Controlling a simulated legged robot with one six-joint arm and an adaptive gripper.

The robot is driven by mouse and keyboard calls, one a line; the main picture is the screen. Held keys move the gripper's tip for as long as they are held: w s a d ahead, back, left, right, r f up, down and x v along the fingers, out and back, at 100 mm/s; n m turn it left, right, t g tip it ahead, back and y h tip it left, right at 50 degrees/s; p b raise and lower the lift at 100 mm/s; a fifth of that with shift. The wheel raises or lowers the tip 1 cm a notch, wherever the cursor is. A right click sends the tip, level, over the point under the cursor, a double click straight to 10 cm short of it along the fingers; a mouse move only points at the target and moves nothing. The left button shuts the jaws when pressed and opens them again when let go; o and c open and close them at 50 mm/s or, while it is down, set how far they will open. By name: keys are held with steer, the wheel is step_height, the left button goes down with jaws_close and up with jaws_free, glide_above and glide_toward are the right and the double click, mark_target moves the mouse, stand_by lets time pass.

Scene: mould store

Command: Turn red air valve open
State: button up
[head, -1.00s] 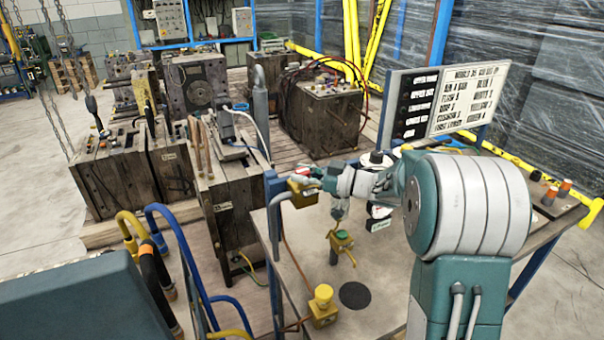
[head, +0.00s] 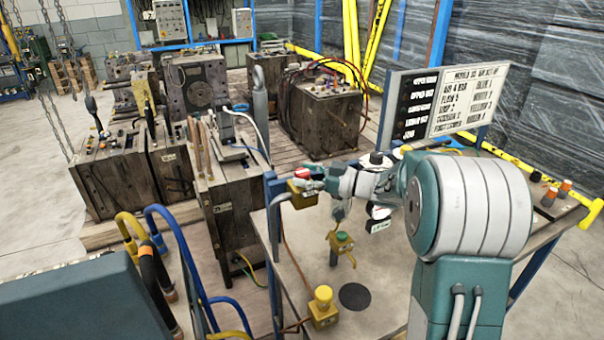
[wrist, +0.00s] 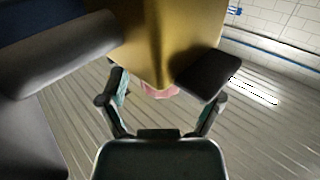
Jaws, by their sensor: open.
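The red air valve (head: 302,172) shows as a small red part on top of a yellow box (head: 303,197) at the left edge of the bench. In the wrist view the gold-yellow box (wrist: 170,40) fills the top middle, with a pinkish-red part of the valve (wrist: 158,91) showing just below it. My gripper (head: 314,184) is right at the box and valve. In the wrist view my gripper (wrist: 158,78) is open, its fingers spread either side of the red part. The box hides much of the valve there, and I cannot tell whether the fingers touch it.
A grey pipe (wrist: 60,55) runs close on the left in the wrist view. A lettered board (head: 450,103) stands behind my arm. Wooden-sided mould blocks (head: 235,205) crowd the left.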

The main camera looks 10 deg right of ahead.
steer(key=v, duration=1.1)
steer(key=shift+d, duration=0.3)
steer(key=shift+s+f, duration=0.1)
